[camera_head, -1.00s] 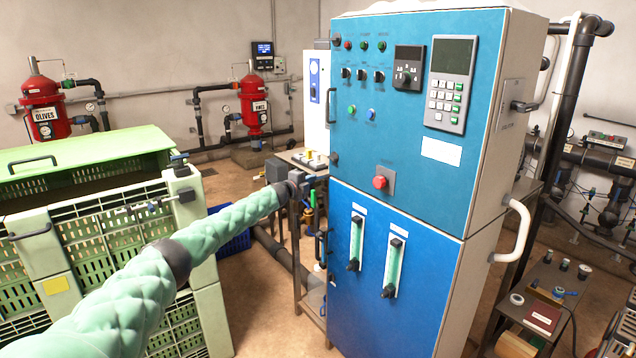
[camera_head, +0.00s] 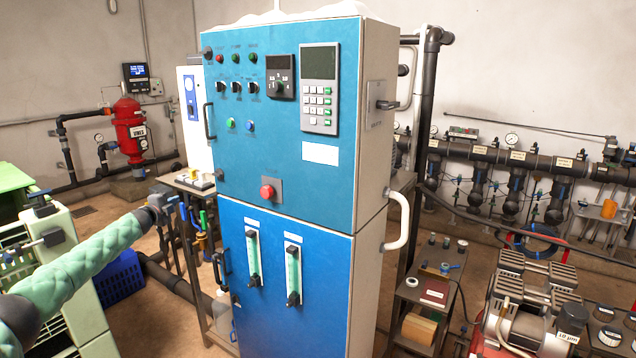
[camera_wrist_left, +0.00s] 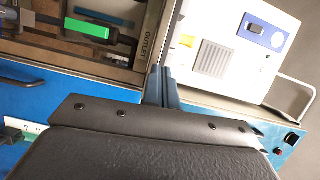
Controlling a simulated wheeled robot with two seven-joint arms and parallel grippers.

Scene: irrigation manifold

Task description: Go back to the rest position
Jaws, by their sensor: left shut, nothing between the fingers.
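My left arm, in a pale green padded sleeve, comes in from the left in the head view. Its gripper (camera_head: 178,198) is small there, left of the blue control cabinet (camera_head: 270,150) and in front of a narrow stand. In the left wrist view the two dark fingers (camera_wrist_left: 164,88) lie together, with nothing seen between them. Beyond them are a board marked OUTLET (camera_wrist_left: 148,45) and a white box with a blue label (camera_wrist_left: 225,50). My right gripper is in neither view.
A red filter tank (camera_head: 131,130) stands at the back. A small cart (camera_head: 432,290) and a compressor (camera_head: 530,300) are at the right.

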